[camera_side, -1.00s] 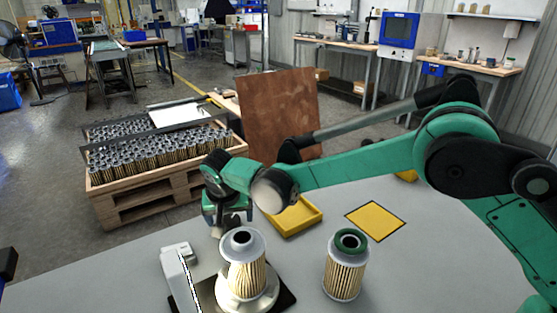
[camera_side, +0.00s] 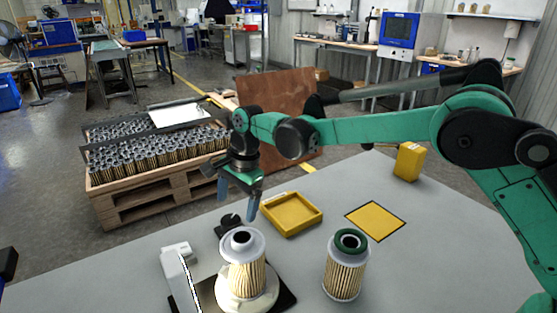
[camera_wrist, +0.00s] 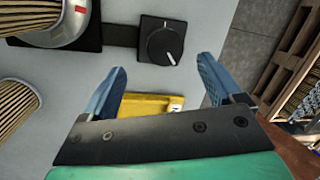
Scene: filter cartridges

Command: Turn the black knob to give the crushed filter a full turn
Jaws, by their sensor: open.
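The black knob (camera_side: 231,220) sits on a dark base behind the turntable. In the wrist view the knob (camera_wrist: 165,45) shows a white pointer line aimed down and slightly right. A pleated filter with a grey cap (camera_side: 246,272) stands upright on the white round turntable (camera_side: 262,302); I cannot make out crushing on the side I see. Part of this filter (camera_wrist: 45,35) also shows in the wrist view. My gripper (camera_side: 238,199) is open and empty, raised above the knob and apart from it. Its blue fingers (camera_wrist: 161,66) are spread in the wrist view.
A green-topped filter (camera_side: 345,272) stands to the right. A yellow tray (camera_side: 291,228), a yellow square marking (camera_side: 375,221) and a yellow box (camera_side: 409,161) lie further back. A white device (camera_side: 178,270) stands left of the turntable. A crate of filters (camera_side: 150,195) is beyond the table.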

